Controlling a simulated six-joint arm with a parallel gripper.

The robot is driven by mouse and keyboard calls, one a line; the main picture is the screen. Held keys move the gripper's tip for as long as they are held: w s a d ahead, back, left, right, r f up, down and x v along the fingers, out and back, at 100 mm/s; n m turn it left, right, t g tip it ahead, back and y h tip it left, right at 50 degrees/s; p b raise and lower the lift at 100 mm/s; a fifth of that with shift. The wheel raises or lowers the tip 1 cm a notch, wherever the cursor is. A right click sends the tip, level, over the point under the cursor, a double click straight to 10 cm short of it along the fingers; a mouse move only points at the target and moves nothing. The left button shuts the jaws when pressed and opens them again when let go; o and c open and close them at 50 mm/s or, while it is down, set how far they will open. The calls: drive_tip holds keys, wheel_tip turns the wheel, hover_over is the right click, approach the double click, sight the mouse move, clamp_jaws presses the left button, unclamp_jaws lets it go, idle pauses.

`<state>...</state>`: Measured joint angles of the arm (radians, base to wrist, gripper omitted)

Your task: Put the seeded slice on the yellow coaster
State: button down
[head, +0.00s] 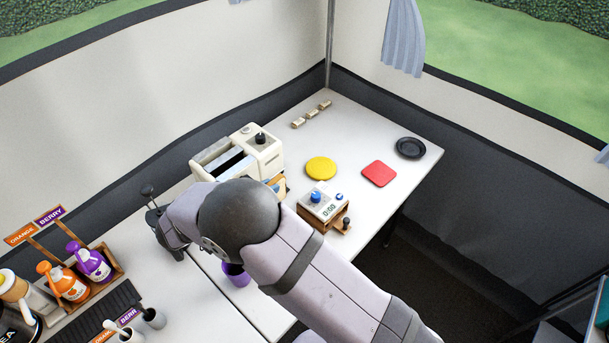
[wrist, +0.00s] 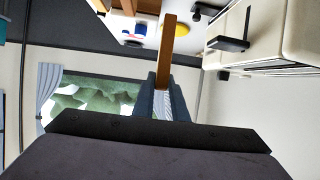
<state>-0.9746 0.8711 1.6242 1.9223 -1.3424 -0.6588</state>
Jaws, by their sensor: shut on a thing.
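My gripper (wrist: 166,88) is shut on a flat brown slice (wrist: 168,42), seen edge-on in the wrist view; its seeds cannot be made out. In the head view my arm hides the gripper, and a brown-edged piece, apparently the slice (head: 276,184), shows between my arm and the toaster. The round yellow coaster (head: 320,168) lies flat and bare on the white table, right of the toaster. Part of the coaster (wrist: 174,29) also shows behind the slice in the wrist view, apart from it.
A cream toaster (head: 262,148) stands close to my gripper. A timer on a wooden box (head: 323,205) sits in front of the yellow coaster. A red coaster (head: 379,174) and a black dish (head: 410,148) lie to its right. Bottles (head: 92,261) stand at lower left.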

drive_tip(key=w+d+r+n+t+y, duration=0.25)
drive_tip(key=w+d, duration=0.25)
drive_tip(key=w, duration=0.6)
drive_tip(key=w+d+r+n+t+y, duration=0.1)
drive_tip(key=w+d+n+y, duration=0.35)
drive_tip(key=w, duration=0.55)
drive_tip(key=shift+w+d+f+n+y, duration=0.65)
drive_tip(key=shift+d+f+y, duration=0.7)
drive_tip(key=shift+d, duration=2)
drive_tip(key=shift+h, duration=0.25)
drive_tip(key=shift+f+p, duration=1.65)
drive_tip(key=shift+f, duration=3.4)
drive_tip(key=shift+s+f, duration=0.1)
drive_tip(key=shift+f, duration=0.1)
